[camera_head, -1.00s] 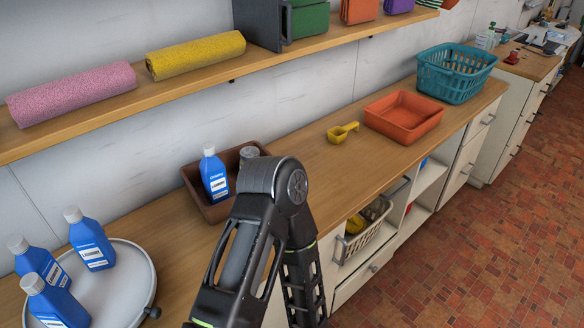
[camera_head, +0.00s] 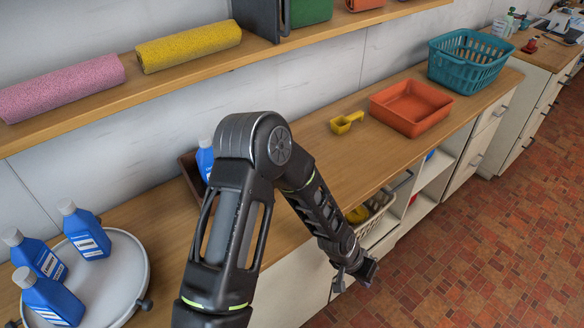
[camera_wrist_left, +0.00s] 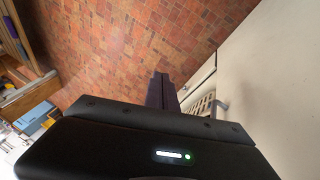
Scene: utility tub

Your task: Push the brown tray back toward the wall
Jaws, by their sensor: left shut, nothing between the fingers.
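The brown tray (camera_head: 188,161) stands on the wooden counter against the wall, mostly hidden behind my left arm in the head view. A blue bottle (camera_head: 205,158) stands in it, partly covered by the arm. My left gripper (camera_head: 366,272) hangs in front of the counter's cabinet face, below the counter top and well right of the tray. Its fingers look closed and hold nothing. In the left wrist view the closed fingers (camera_wrist_left: 160,90) point out over the tiled floor beside a pale cabinet front. My right gripper does not show.
A round grey tray (camera_head: 118,270) with several blue bottles stands at left. A yellow scoop (camera_head: 346,123), an orange tray (camera_head: 411,107) and a teal basket (camera_head: 470,59) stand right along the counter. A shelf (camera_head: 205,72) with rolled mats overhangs the back. A white basket (camera_head: 374,214) sits below.

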